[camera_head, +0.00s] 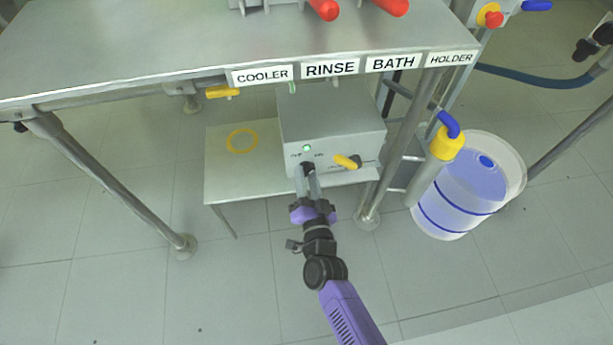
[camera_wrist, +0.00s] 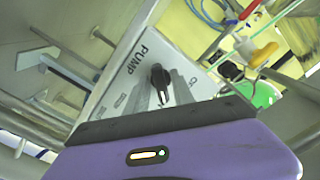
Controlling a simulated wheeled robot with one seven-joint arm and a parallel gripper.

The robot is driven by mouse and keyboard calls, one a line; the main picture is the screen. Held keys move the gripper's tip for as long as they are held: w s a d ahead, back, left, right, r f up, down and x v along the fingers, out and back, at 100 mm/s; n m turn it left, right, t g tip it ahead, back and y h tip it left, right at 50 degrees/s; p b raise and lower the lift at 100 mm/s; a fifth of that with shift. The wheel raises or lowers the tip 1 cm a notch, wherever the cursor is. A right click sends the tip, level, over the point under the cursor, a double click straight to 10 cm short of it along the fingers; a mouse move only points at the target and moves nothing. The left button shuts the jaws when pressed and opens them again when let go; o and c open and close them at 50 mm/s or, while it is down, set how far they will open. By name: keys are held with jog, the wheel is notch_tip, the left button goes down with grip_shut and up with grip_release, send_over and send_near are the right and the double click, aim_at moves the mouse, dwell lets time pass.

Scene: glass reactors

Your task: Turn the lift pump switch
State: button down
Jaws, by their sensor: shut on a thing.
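The lift pump is a light grey box (camera_head: 330,118) on a low shelf under the steel table. Its front panel, with the word PUMP, fills the middle of the wrist view (camera_wrist: 125,72). The switch is a small black knob (camera_wrist: 160,76) on that panel. In the head view the knob is mostly hidden by my fingers. My gripper (camera_head: 309,174) is at the panel, shut on the knob, with one finger on each side of it in the wrist view (camera_wrist: 164,88). A green lamp (camera_head: 306,148) is lit above the switch.
A yellow valve handle (camera_head: 347,161) sticks out just right of the switch. The low shelf (camera_head: 220,180) has bare room left of the box. A table leg (camera_head: 402,128) and a clear bucket (camera_head: 457,195) stand to the right. The tabletop edge (camera_head: 180,76) overhangs the pump.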

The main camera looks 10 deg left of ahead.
jog(key=c, duration=1.4)
grip_release()
jog(key=p+v, duration=0.2)
jog(key=v, duration=0.6)
jog(key=shift+w, duration=0.1)
